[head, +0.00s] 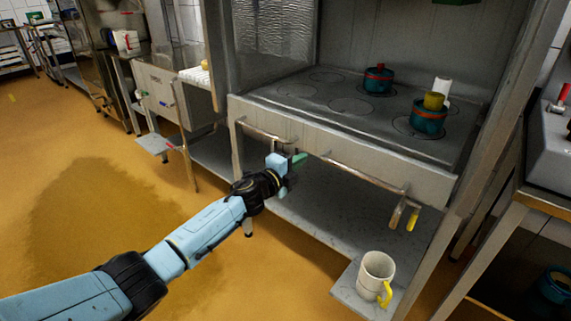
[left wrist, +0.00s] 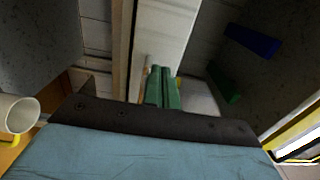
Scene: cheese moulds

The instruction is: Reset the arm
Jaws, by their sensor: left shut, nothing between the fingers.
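My left arm reaches in from the lower left in the head view. My left gripper (head: 299,158) is in front of the stove unit, close to the handle rail on its front panel. I cannot tell whether it touches the panel. In the left wrist view the two green fingers (left wrist: 161,88) are together with nothing between them. My right gripper is not in view.
The stove (head: 350,107) carries a teal pot (head: 378,80) and another teal pot (head: 428,121) with a yellow item on it. A white mug (head: 375,272) with a yellow handle stands on the low shelf. A metal rail (head: 365,178) runs along the stove front. Open floor (head: 80,220) lies left.

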